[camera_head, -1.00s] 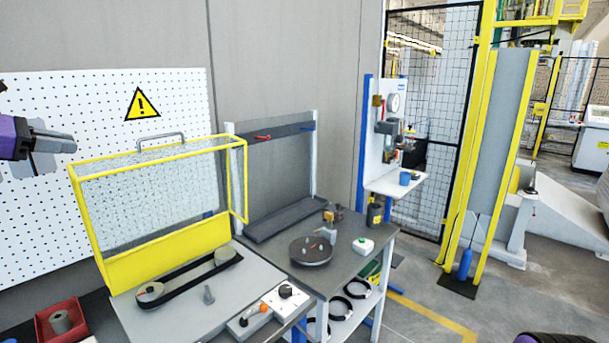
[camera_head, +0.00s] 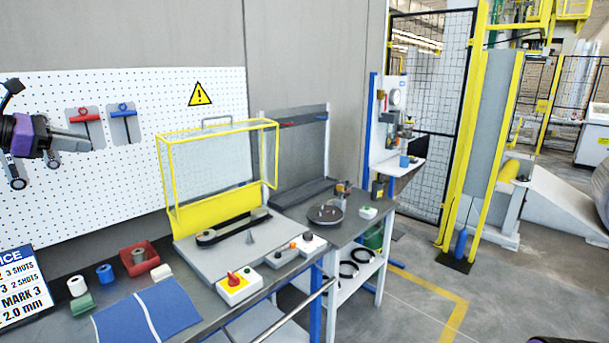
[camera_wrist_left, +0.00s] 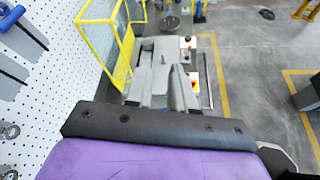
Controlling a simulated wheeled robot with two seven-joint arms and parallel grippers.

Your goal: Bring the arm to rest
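My left gripper (camera_head: 82,140) is at the left of the head view, in front of the white pegboard and above the workbench. It points to the right and touches nothing that I can see. In the left wrist view its two grey fingers (camera_wrist_left: 160,84) stand apart with nothing held between them. Only a dark sliver of my right arm shows at the bottom right edge of the head view; its gripper is out of sight.
The pegboard (camera_head: 70,205) with red and blue-handled tools is close behind the left gripper. A yellow-framed guard (camera_head: 215,205) stands open over the belt machine. The bench holds a red bin (camera_head: 138,258), spools and a blue mat (camera_head: 170,312). Floor is clear at right.

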